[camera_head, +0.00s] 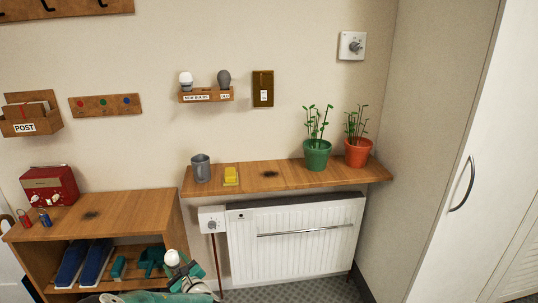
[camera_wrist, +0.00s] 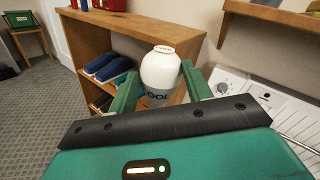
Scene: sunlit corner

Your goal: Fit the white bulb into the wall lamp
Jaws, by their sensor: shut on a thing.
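Another white-topped bulb (camera_head: 186,78) and a grey bulb (camera_head: 224,78) stand on a labelled wooden wall rack (camera_head: 207,96). I cannot make out a wall lamp in either view.
A wooden ledge (camera_head: 245,183) above a white radiator (camera_head: 290,240) holds a grey mug (camera_head: 201,168), a yellow item (camera_head: 231,176) and potted plants (camera_head: 317,155). A low shelf unit (camera_head: 130,210) stands at left.

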